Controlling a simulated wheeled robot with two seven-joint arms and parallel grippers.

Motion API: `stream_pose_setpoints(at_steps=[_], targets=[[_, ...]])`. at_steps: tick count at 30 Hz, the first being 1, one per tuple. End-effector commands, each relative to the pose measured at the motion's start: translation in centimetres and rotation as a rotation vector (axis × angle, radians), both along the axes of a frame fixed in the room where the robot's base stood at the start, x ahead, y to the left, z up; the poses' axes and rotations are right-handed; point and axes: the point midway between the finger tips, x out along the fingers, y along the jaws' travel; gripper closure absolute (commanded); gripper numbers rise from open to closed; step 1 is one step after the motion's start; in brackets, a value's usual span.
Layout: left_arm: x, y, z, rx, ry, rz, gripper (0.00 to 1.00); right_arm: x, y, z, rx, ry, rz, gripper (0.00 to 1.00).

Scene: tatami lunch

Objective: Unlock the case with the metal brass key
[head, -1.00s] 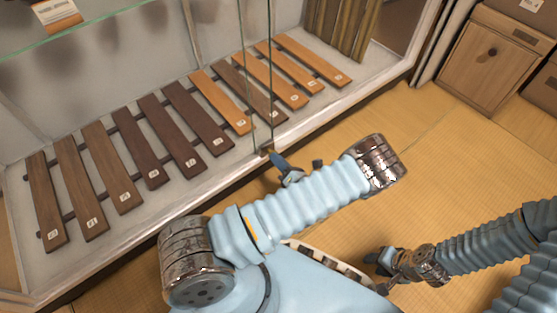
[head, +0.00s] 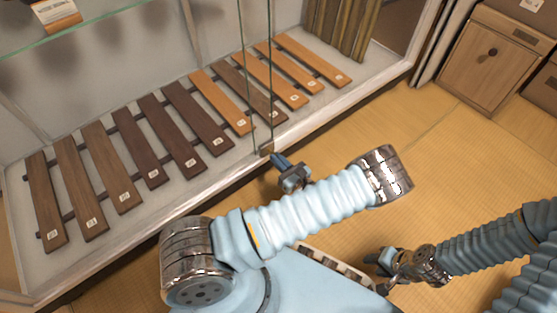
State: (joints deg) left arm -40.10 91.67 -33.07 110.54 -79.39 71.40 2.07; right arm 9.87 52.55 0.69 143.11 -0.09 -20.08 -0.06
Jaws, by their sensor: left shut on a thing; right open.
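The glass display case (head: 130,235) fills the left and middle of the head view. Its small brownish lock (head: 266,149) sits at the bottom rail where the glass panes meet. My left gripper (head: 279,163) is just below and right of the lock, with its fingers pointing at it. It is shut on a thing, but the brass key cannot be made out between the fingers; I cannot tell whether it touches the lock. My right gripper (head: 376,259) is open and low over the floor, away from the case.
Inside the case lies a row of several wooden bars (head: 170,135) on dark rails. A glass shelf (head: 110,30) crosses the upper left. A wooden cabinet (head: 485,60) stands at the upper right. The tatami floor (head: 450,140) between is clear.

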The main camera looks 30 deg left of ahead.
Motion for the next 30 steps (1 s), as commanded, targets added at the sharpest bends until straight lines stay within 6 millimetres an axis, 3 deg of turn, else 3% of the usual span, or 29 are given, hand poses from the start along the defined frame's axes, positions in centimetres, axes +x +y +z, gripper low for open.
stream_pose_setpoints(at_steps=[21,22,26,30], targets=[[-0.01,-0.12,-0.1,-0.03,-0.064,-0.001,1.0,0.0,0.0,-0.03,0.0,0.0,0.0,0.57],[-0.02,-0.13,-0.1,-0.03,-0.064,-0.001,0.89,0.0,0.0,-0.03,0.0,0.0,0.0,0.57],[-0.01,-0.09,-0.07,-0.029,-0.064,-0.001,0.69,0.0,0.0,-0.03,0.0,0.0,0.0,0.57],[-0.01,-0.05,-0.04,-0.028,-0.064,0.0,0.68,0.0,0.0,-0.02,0.0,0.0,0.0,0.57]])
